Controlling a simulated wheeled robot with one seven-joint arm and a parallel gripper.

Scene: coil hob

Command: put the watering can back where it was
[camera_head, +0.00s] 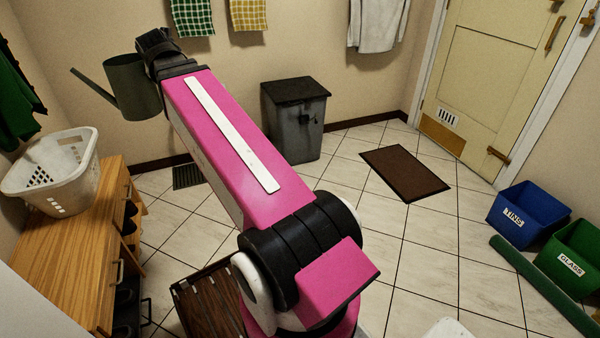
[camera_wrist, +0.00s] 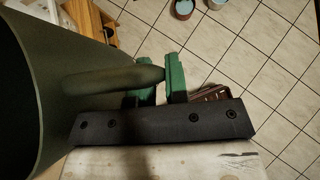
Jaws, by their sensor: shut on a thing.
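The dark green watering can (camera_head: 132,88) is held up in the air at the upper left of the head view, its long spout pointing up and left. In the wrist view, the can's body (camera_wrist: 40,90) fills the left side, and its handle reaches to my gripper (camera_wrist: 160,82). The green fingers are shut on that handle. In the head view the fingers are hidden behind the end of my arm.
A wooden cabinet (camera_head: 62,238) bearing a white laundry basket (camera_head: 72,192) stands at left. A grey bin (camera_head: 294,118) stands by the back wall. A brown mat (camera_head: 404,172), blue tins box (camera_head: 528,212) and green glass box (camera_head: 574,252) lie right. The middle tiles are clear.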

